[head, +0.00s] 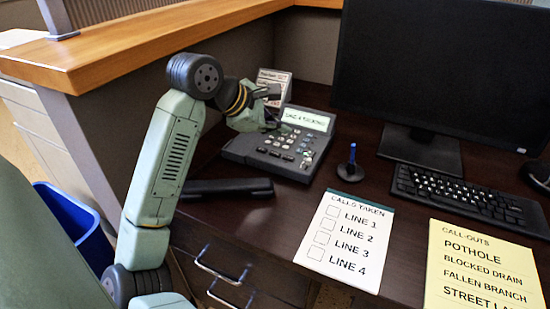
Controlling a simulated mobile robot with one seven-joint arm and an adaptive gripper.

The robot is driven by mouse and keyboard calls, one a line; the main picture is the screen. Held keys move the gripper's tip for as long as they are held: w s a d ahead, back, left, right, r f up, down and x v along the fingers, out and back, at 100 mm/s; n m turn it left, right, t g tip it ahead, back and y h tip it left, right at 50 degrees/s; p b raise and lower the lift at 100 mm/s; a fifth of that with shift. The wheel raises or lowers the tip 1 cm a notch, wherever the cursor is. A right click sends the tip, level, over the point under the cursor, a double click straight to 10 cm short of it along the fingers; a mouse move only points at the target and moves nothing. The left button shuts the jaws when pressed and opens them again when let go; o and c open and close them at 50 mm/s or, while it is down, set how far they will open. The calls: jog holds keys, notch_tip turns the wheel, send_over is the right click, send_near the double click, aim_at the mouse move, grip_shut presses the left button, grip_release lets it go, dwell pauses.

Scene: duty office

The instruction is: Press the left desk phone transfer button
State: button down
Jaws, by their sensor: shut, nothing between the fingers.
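The desk phone (300,172) sits on the dark desk, a grey unit with a lit greenish screen (305,119) and several small buttons. The text on the screen is too small to read surely. Its dark handset (228,188) lies on the desk in front of it, off the phone. My gripper (272,125) is shut and empty at the phone's upper left, beside the screen and above the key area. I cannot tell whether its tips touch the phone. My gripper and wrist hide part of the phone's left side, and I cannot pick out the transfer button by its label.
A small card holder (274,78) stands behind the phone. A blue pen on a stand (351,165), a calls checklist (345,240), a yellow call-outs sheet (485,268), a keyboard (470,197) and a monitor (440,70) are to the right. A wooden counter ledge (150,45) rises at left.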

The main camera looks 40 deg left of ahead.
aim_at(277, 155)
jog(key=shift+f+b, duration=1.35)
jog(key=shift+f, duration=0.45)
jog(key=shift+f, duration=0.15)
jog(key=shift+f+b, duration=0.25)
jog(key=shift+b, duration=0.4)
jog(key=shift+f+b, duration=0.4)
jog(key=shift+b, duration=0.15)
jog(key=shift+r, duration=0.1)
dwell(0.5)
jog(key=shift+r, duration=0.75)
jog(key=shift+p, duration=0.3)
jog(key=shift+r+p, duration=1.2)
jog(key=shift+r, duration=1.3)
